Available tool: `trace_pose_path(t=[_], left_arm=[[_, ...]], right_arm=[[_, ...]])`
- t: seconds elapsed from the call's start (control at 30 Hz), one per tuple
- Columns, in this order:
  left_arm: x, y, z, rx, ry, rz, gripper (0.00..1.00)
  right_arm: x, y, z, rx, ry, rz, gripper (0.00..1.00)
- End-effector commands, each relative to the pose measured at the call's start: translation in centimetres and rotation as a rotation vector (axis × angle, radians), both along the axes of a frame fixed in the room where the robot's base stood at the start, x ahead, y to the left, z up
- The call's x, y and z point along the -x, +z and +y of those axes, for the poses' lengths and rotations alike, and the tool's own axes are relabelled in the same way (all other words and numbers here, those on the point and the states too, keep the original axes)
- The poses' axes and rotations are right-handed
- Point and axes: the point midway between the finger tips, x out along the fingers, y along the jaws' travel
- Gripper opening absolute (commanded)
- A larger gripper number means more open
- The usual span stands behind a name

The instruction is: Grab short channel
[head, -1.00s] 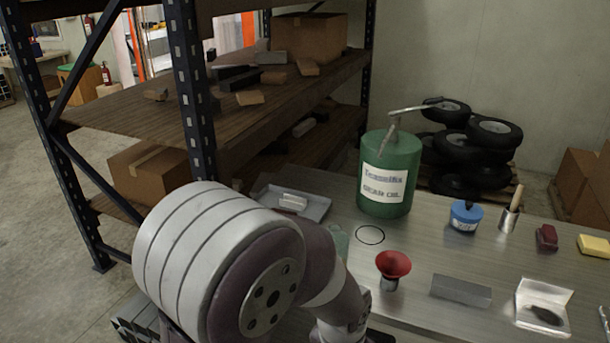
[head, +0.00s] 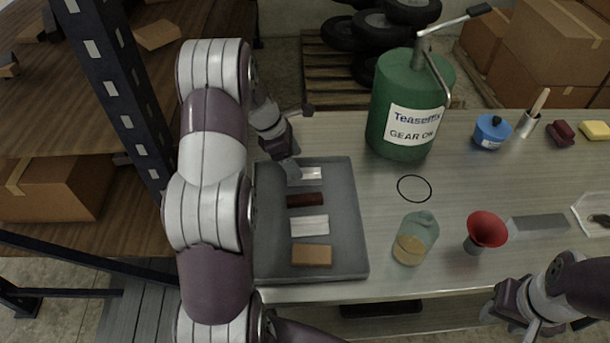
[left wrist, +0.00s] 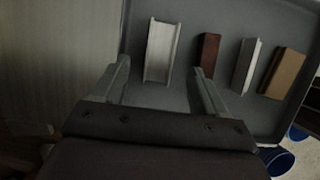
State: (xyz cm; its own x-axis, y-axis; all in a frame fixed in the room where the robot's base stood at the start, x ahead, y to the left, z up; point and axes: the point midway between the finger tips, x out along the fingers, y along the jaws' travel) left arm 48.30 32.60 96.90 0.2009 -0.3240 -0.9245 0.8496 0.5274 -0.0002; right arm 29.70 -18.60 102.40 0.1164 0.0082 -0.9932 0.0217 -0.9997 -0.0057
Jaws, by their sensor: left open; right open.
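A short silver channel (head: 312,173) lies at the far end of a grey tray (head: 347,215) on the bench. In the left wrist view the channel (left wrist: 161,52) shows its open, U-shaped side. My left gripper (head: 289,168) is above the far left part of the tray, next to the channel and partly covering it. In the left wrist view the left gripper (left wrist: 163,82) is open and empty, with the channel ahead between the lines of its fingers. My right gripper (head: 520,312) is open at the bottom right, by the bench's front edge.
The tray also holds a dark red-brown piece (head: 305,199), a whitish piece (head: 310,225) and a tan block (head: 312,255). A green gear oil drum (head: 405,105), a bottle (head: 415,238) and a red funnel (head: 487,229) stand to the right. A shelf post (head: 110,75) rises at left.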

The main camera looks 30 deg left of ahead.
Motion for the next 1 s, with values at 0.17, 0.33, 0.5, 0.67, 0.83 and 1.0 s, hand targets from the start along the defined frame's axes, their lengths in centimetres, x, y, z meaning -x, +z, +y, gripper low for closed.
trace_pose_path(t=[0.17,0.33,0.5,0.67,0.83,1.0], left_arm=[[-0.8,-2.7,-1.5,0.0,-0.004,0.004,0.72],[-1.2,-4.5,-1.9,-0.002,-0.002,0.0,0.72],[-1.2,-4.6,-1.9,-0.002,-0.003,0.0,0.72],[-1.2,-4.6,-1.9,-0.002,-0.003,0.0,0.72],[-1.2,-4.8,-1.9,-0.002,-0.002,0.001,0.72],[-1.2,-5.0,-1.9,-0.002,-0.002,0.0,0.72]], right_arm=[[0.0,0.9,0.0,0.0,0.0,0.0,0.43],[0.0,0.8,0.0,0.0,0.0,0.0,0.43],[0.0,0.8,0.0,0.0,0.0,0.0,0.43],[0.0,0.8,0.0,0.0,0.0,0.0,0.43],[0.0,0.8,0.0,0.0,0.0,0.0,0.43],[0.0,0.8,0.0,0.0,0.0,0.0,0.43]])
